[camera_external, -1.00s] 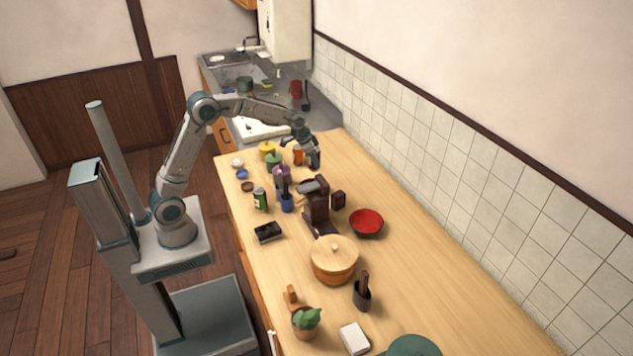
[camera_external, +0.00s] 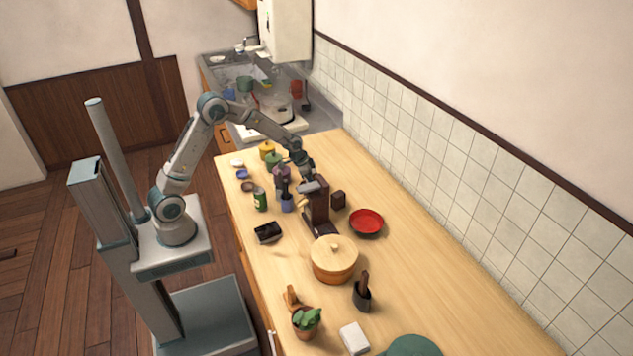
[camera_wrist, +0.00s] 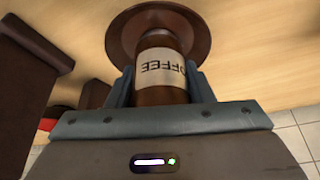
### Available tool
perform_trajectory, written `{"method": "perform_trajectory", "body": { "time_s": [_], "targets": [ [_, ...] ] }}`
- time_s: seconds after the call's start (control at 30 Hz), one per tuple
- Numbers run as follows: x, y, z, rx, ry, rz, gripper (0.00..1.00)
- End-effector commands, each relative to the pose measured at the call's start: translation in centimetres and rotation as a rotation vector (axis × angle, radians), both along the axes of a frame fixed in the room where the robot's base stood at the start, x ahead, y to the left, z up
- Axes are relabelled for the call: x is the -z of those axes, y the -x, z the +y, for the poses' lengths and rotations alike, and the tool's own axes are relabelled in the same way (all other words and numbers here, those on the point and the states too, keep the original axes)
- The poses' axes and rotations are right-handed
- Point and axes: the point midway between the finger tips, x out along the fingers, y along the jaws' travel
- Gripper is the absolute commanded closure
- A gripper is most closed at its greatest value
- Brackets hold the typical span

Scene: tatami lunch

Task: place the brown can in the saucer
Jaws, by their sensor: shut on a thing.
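The brown can (camera_wrist: 160,97), with a pale label reading COFFEE, is between the fingers of my gripper (camera_wrist: 160,86) in the wrist view. My gripper is shut on it. The round brown saucer (camera_wrist: 118,38) is right behind the can's far end, and the can overlaps its middle. I cannot tell whether the can touches it. In the external view my gripper (camera_external: 307,172) is low over the far part of the table, beside the coffee maker. The can and saucer are hidden or too small to make out there.
The dark brown coffee maker (camera_external: 318,205) stands close to my gripper. A green can (camera_external: 260,200), a blue cup (camera_external: 287,203) and a green pot (camera_external: 273,160) are nearby. A red bowl (camera_external: 366,222) and a wooden lidded pot (camera_external: 334,262) are nearer the camera. The table's right side is clear.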

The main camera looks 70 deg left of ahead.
Motion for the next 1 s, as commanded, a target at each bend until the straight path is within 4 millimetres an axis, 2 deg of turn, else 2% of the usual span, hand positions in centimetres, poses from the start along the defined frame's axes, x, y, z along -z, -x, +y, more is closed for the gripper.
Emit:
{"method": "perform_trajectory", "body": {
  "time_s": [0.27,0.3,0.37,0.77,0.87,1.0],
  "targets": [
    [0.3,0.0,0.0,0.000,-0.001,-0.001,0.75],
    [0.2,0.0,0.0,0.000,0.000,-0.002,0.45],
    [0.1,0.0,0.0,0.000,-0.001,-0.001,0.31],
    [-0.4,0.0,0.0,0.000,0.000,-0.002,0.31],
    [-1.6,0.4,0.2,-0.001,-0.001,-0.006,0.31],
    [-4.0,1.4,0.6,-0.002,-0.002,-0.007,0.31]
  ]
}}
